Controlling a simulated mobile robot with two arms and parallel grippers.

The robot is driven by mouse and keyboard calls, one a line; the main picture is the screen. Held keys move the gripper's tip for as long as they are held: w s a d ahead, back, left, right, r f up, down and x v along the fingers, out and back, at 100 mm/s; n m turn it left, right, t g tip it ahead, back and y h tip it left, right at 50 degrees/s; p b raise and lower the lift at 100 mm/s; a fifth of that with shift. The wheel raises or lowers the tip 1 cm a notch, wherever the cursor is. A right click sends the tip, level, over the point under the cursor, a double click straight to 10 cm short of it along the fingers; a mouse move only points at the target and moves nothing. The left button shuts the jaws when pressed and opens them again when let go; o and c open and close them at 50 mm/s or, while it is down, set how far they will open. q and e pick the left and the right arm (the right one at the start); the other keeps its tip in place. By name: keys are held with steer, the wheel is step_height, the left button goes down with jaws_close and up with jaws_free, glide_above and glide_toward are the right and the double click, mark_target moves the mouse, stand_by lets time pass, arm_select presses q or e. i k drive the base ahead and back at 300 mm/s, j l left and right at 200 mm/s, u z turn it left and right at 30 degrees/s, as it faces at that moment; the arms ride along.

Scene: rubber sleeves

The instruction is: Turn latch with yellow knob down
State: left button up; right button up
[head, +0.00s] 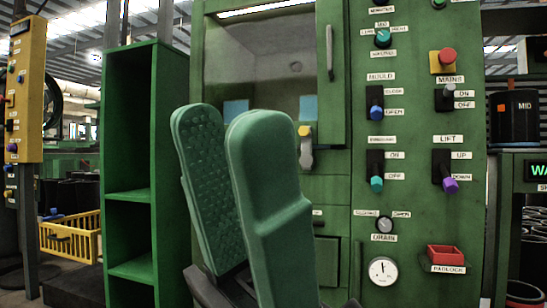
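The latch's yellow knob (305,131) shows at the right edge of the cabinet window, in the middle of the head view. A grey rounded latch part (306,155) extends below the knob, so the knob is at the upper end. My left gripper (226,122) is in the foreground, left of the latch, with two large green padded fingers pointing up. The textured inner face of the far finger shows, and the fingers are apart with nothing seen between them. The near finger covers part of the cabinet left of and below the latch. My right gripper is not in view.
A green control panel (420,120) with labelled switches, coloured knobs and a gauge (383,271) stands right of the latch. A vertical handle (329,52) is above it. Green open shelving (130,195) stands at left, with a yellow crate (70,240) beyond it.

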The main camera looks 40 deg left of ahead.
mark_target(307, 160)
steer(key=u, duration=0.95)
